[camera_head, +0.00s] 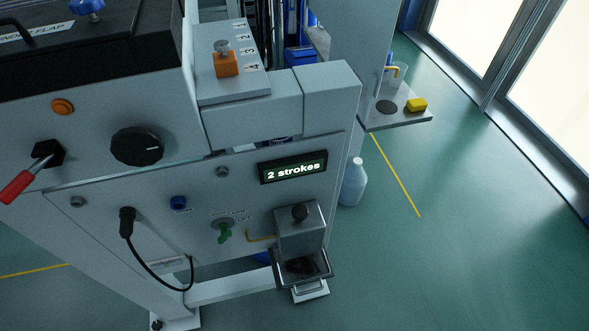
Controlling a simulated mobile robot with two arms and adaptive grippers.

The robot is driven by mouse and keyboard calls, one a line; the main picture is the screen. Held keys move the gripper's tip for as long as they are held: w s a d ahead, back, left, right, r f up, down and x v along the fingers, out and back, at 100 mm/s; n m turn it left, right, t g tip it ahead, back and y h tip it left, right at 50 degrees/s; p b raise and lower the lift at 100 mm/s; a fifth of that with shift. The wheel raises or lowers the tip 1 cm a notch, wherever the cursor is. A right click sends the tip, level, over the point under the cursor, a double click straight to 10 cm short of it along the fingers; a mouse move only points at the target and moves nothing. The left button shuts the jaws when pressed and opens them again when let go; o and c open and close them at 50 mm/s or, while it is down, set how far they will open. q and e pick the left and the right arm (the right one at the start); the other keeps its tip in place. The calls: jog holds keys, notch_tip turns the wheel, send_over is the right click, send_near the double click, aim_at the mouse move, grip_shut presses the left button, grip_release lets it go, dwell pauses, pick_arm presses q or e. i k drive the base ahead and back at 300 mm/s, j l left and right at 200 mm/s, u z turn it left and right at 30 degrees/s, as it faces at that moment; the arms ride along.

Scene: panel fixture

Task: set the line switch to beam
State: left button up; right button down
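A small green-handled switch (224,236) sits on a round plate low on the front of the grey panel (190,225). It looks like the line switch, but I cannot be sure. Its green handle points downward. Small lettering stands above it and to its right; the right-hand word seems to read "LIFT", and the others are too small to read. Neither of my grippers is in view.
A lit display (293,168) reads "2 strokes". Nearby are a black plug with cable (127,222), a blue button (178,202), a black dial (137,146), a red-handled lever (28,178), an orange slider (226,64) and a pump-like unit (300,240). Open floor lies right.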

aim_at(226, 234)
jog(key=u, duration=0.75)
